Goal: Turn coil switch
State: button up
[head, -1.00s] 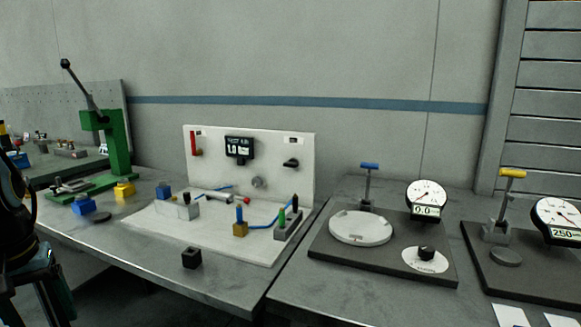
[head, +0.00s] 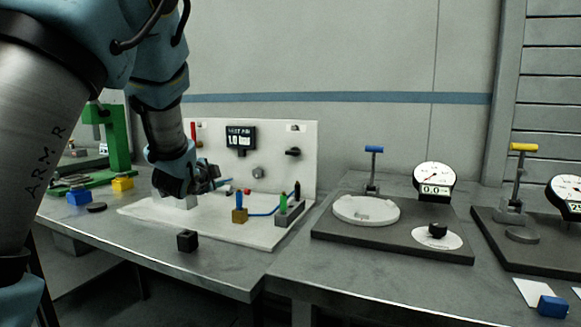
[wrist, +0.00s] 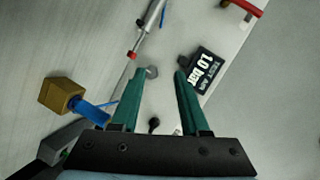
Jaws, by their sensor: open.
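A white upright panel (head: 275,135) stands at the back of a white board. It carries a black knob (head: 292,152), likely the coil switch, though no readable label confirms this. A grey round knob (head: 258,172) sits lower on the panel, left of the black one. My gripper (head: 218,183) is in front of the panel's left part, apart from the black knob. In the wrist view my gripper (wrist: 160,74) is open, its teal fingers empty. The grey knob (wrist: 152,72) appears between the fingertips, and a small black knob (wrist: 153,122) shows between the fingers.
A black display (head: 240,138) and a red handle (head: 193,132) are on the panel. A brass block with a blue peg (head: 239,215) and a grey block with pegs (head: 290,212) stand on the board. A black cube (head: 187,241) lies near the table's front edge.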

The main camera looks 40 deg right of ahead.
aim_at(291, 154)
jog(key=s+d+r+m+g+h+b, duration=0.1)
jog(key=s+d+r+m+h, duration=0.2)
jog(key=d, duration=0.4)
jog(key=s+d+r+m+g+h+b, duration=0.1)
jog(key=s+d+m+h, duration=0.2)
jog(key=s+d+m, duration=0.3)
jog(key=shift+n, duration=0.5)
jog(key=p+x, duration=0.1)
jog(key=x, duration=0.4)
jog(key=p+x, duration=0.1)
jog(key=x, duration=0.5)
jog(key=shift+d+f+p, duration=0.25)
jog(key=shift+d+p, duration=0.05)
jog(key=shift+d, duration=0.05)
grip_shut()
